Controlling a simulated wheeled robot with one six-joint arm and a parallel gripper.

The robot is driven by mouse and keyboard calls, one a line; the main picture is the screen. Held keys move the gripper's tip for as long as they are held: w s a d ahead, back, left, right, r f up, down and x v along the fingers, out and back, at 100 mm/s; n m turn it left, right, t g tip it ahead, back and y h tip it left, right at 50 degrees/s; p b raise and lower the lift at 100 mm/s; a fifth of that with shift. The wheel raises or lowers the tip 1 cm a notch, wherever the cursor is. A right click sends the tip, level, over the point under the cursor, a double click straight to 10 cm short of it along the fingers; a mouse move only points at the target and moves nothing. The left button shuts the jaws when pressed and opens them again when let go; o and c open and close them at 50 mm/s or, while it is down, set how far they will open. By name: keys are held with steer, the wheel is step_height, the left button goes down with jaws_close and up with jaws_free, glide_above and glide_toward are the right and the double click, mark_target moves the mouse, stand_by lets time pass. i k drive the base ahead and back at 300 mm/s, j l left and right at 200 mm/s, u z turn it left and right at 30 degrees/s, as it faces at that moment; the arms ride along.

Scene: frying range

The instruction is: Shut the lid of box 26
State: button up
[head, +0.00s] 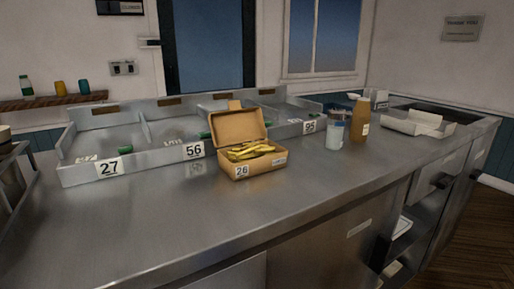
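Box 26 (240,171) is a brown cardboard box on the steel counter, with the label 26 on its front. Its lid (237,127) stands open, tilted up at the back, with a small tab at its top. Yellow chips (250,151) fill the box up to about its rim. My gripper is not in view.
A steel divided tray (75,178) with labels 27, 56 and 95 stands right behind the box. A brown bottle (360,120), a white-and-blue jar (334,134) and an open white container (412,127) stand to the right. The counter (200,225) in front is clear.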

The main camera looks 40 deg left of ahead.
mark_target(236, 125)
steer(key=l+u, duration=0.1)
steer(key=u, duration=1.45)
steer(key=i+j, duration=0.05)
